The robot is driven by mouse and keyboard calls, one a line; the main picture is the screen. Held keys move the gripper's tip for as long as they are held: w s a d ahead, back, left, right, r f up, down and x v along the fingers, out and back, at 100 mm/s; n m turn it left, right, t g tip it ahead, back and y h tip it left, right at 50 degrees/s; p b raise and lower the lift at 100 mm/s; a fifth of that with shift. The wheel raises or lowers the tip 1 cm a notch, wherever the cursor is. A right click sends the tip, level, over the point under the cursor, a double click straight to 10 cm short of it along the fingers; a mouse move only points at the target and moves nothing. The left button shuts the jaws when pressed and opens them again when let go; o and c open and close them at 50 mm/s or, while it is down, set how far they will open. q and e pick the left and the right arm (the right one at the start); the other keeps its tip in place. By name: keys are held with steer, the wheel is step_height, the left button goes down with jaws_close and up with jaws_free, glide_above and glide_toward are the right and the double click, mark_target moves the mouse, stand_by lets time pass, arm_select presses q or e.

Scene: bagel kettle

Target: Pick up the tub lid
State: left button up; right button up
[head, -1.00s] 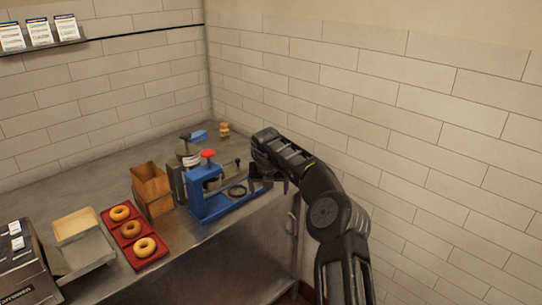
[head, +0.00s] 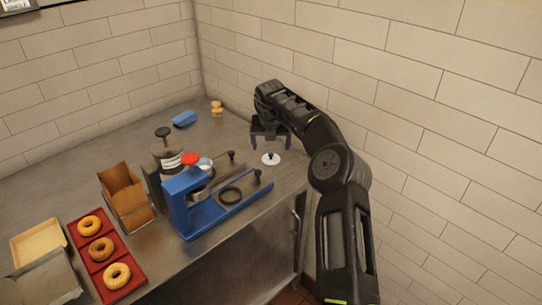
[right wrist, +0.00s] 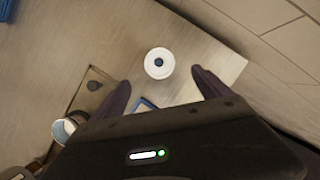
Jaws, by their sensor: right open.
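The tub lid (head: 271,159) is a small white disc with a dark knob, lying flat on the metal counter near its right end. It also shows in the right wrist view (right wrist: 158,64), at upper centre, just beyond the fingertips. My right gripper (head: 270,143) is open and empty above the counter, close to the lid. In the right wrist view its fingers (right wrist: 160,80) are spread to either side below the lid, with nothing between them. My left gripper is not in view.
A blue press (head: 190,213) with a red knob stands left of the lid. A labelled dark-topped jar (head: 167,153), a brown box (head: 126,199) and a red tray (head: 105,271) with bagels are farther left. A tiled wall (head: 430,120) rises close on the right.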

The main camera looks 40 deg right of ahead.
mark_target(271, 156)
steer(key=shift+p+x, duration=0.35)
steer(key=shift+x, duration=1.1)
steer(key=shift+w+d+f+p, duration=0.1)
steer(key=shift+w+f+p, duration=0.1)
steer(key=shift+p, duration=0.1)
steer(key=p+x, duration=0.1)
steer(key=x, duration=0.2)
steer(key=shift+f+p, duration=0.3)
steer(key=shift+p, duration=0.05)
steer(key=shift+w+d+f, duration=0.1)
steer(key=shift+w+f, duration=0.1)
steer(key=shift+f, duration=0.3)
steer(key=c, duration=1.4)
